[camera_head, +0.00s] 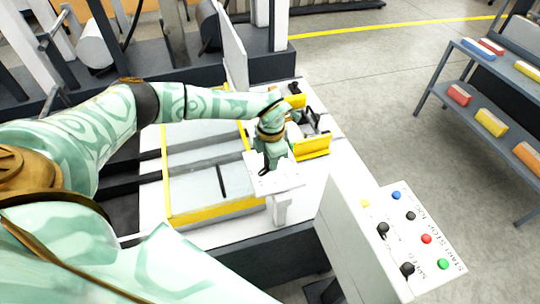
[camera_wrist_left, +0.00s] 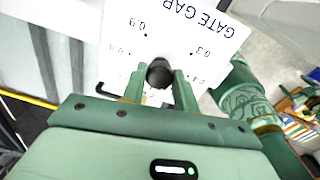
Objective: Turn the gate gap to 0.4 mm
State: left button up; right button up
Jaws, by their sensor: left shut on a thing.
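The white gate gap plate (camera_wrist_left: 170,28) faces my left wrist camera, with its lettering upside down. Its printed marks include 0.9 and 0.3; a mark close to my right finger is partly hidden and looks like 0.4. A round black knob (camera_wrist_left: 160,72) stands at the plate's middle. My left gripper (camera_wrist_left: 160,85) is shut on this knob, one finger on each side. I cannot tell which mark the knob points to. In the head view my left gripper (camera_head: 267,166) stands over the plate (camera_head: 285,182), hiding the knob. My right gripper is not in view.
A control box (camera_head: 400,240) with coloured buttons and black knobs stands right of the plate. Yellow guards (camera_head: 312,147) and a pale, yellow-edged bed (camera_head: 205,175) lie beside my left arm. A shelf (camera_head: 480,100) with coloured boxes stands far right. Open floor lies between.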

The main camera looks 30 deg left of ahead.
pick_arm(q)
jog(key=n+p, duration=0.1)
jog(key=n, duration=0.5)
jog(key=shift+w+a+r+p, duration=0.1)
jog(key=shift+r+p, duration=0.05)
jog(key=shift+p, duration=0.2)
jog(key=n+p, duration=0.1)
jog(key=n, duration=0.5)
jog(key=shift+g+p, duration=0.3)
jog(key=shift+p, duration=0.05)
jog(key=shift+n, duration=0.4)
jog(key=o, duration=1)
jog(key=shift+c, duration=0.2)
notch_tip(320, 180, up, 16)
jog(key=b, duration=0.1)
jog(key=shift+w+d+b, duration=0.15)
jog(key=shift+d+b, duration=0.1)
jog(key=shift+b, duration=0.05)
